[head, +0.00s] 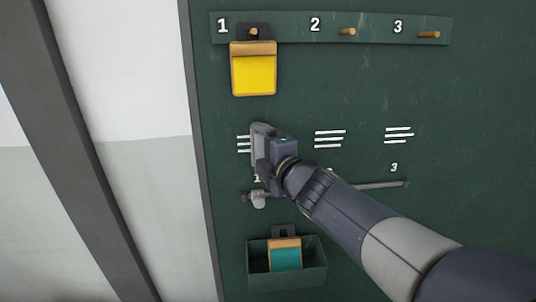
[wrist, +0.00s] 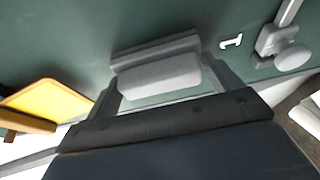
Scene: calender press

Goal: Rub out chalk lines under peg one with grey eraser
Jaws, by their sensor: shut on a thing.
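My gripper (head: 264,148) is shut on the grey eraser (wrist: 160,76), which sits between its two fingers in the wrist view. In the head view the eraser (head: 258,130) is at the board, over the right part of the chalk lines under peg one (head: 243,144). Only the left ends of these white lines show; the rest is hidden behind the eraser and gripper. The eraser's far side faces the green board closely; I cannot tell if it touches. Peg one (head: 254,31) is above and holds a yellow card in an orange frame (head: 254,72).
Peg two (head: 347,31) and peg three (head: 429,34) are bare, with chalk lines under each (head: 329,139) (head: 398,135). A slide rail (head: 382,185) with a grey knob (head: 258,199) lies below. A green bin (head: 315,275) lower down holds a teal card (head: 286,258).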

